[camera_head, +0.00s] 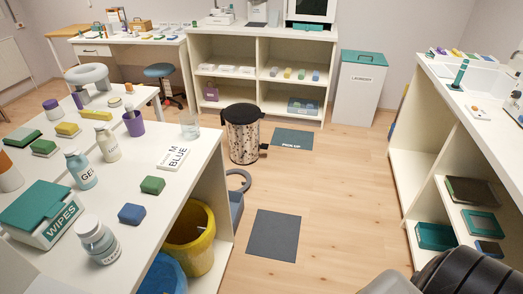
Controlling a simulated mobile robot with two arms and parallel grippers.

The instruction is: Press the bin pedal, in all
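The bin (242,140) stands on the wooden floor between the near table and the back shelf unit. It is a speckled, shiny round bin with a dark lid, and the lid looks closed. A small dark pedal (264,148) sticks out low on its right side. Neither of my grippers shows in this view, so nothing of mine is seen touching the bin or pedal.
A grey device with a loop (237,195) lies on the floor by the near white table (205,150). A yellow bucket (190,240) stands under that table. A white laundry bin (358,88) stands behind. Floor right of the speckled bin is mostly clear, with dark flat mats (273,236).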

